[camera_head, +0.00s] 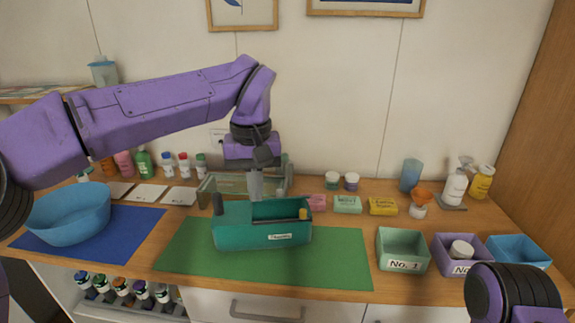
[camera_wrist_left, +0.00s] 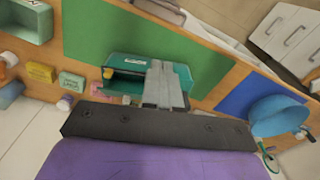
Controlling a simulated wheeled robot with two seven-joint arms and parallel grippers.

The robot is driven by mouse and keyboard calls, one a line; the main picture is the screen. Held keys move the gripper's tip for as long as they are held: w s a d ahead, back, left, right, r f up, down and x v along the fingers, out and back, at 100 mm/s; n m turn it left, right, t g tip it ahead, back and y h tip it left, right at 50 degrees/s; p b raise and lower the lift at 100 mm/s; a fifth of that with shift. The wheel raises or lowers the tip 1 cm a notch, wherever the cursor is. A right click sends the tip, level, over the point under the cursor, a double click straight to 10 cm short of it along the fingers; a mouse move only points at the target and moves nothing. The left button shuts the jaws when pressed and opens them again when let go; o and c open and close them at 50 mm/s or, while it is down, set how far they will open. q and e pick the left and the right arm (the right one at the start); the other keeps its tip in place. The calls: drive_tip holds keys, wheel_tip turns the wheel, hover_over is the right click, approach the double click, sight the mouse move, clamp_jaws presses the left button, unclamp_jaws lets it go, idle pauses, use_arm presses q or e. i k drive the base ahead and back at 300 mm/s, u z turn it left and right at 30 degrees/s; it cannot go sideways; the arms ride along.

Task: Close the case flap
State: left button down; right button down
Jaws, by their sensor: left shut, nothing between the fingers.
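The teal case (camera_head: 262,238) stands on the green mat (camera_head: 340,262), with a small white label on its front. Its right part is open and shows a dark inside with a yellow item (camera_head: 303,214) at the right end. A teal panel (camera_head: 232,212) covers the left part; I cannot tell for sure if it is the flap. My left gripper (camera_head: 256,196) points down at the case's back edge, shut and empty. In the left wrist view its fingers (camera_wrist_left: 165,85) overlap the case (camera_wrist_left: 122,86), hiding part of it; contact is unclear.
A greenish see-through rack (camera_head: 225,184) stands close behind the case. A blue bowl (camera_head: 70,215) is at left on a blue mat. Small boxes and bottles line the back. Labelled bins (camera_head: 403,252) stand at right. The green mat is clear right of the case.

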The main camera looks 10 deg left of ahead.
sight(279, 193)
drive_tip(key=i, duration=0.9)
drive_tip(key=u, duration=0.05)
